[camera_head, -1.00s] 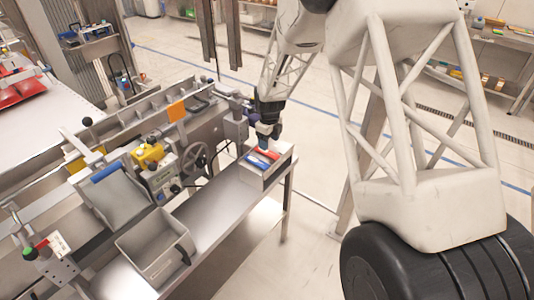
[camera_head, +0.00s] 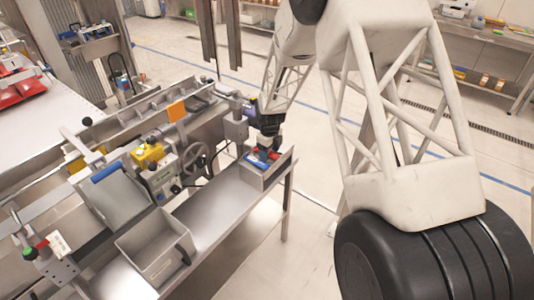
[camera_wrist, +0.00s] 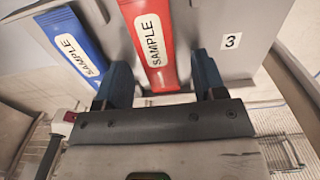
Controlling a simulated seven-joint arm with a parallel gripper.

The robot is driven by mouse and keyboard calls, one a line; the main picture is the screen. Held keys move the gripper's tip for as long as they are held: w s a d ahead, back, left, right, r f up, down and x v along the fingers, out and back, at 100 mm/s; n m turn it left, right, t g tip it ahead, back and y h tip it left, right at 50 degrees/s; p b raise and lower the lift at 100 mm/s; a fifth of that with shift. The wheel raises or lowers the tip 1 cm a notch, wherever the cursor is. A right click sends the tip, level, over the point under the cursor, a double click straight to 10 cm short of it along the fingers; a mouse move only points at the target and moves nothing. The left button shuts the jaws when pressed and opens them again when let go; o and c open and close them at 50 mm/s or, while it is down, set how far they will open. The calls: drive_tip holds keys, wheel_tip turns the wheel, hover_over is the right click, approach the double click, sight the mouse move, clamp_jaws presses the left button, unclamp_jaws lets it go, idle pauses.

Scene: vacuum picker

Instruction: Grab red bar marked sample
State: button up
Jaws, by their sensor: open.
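The red bar (camera_wrist: 150,40) with a white SAMPLE label lies in a grey metal bin (camera_wrist: 225,25) marked 3, in the wrist view. A blue bar (camera_wrist: 68,40), also labelled SAMPLE, lies to its left. My gripper (camera_wrist: 162,80) is open, with one finger on each side of the red bar's near end. I cannot tell whether the fingers touch the bar. In the head view my gripper (camera_head: 267,153) is down at the bin (camera_head: 262,178) on the bench end. It hides much of the bars there.
An empty grey bin (camera_head: 155,248) stands on the metal bench (camera_head: 215,215), nearer and to the left. A machine with a handwheel (camera_head: 194,162) and a yellow part (camera_head: 148,155) runs along the bench's left side. The bench top between the bins is clear.

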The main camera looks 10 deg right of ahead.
sight(270, 152)
drive_tip(key=c, duration=1)
drive_tip(key=shift+r, duration=0.1)
drive_tip(key=shift+r, duration=0.75)
wheel_tip(270, 152, up, 2)
drive_tip(key=shift+r, duration=0.1)
drive_tip(key=s, duration=1)
drive_tip(key=s+d+r, duration=0.1)
drive_tip(key=s, duration=0.5)
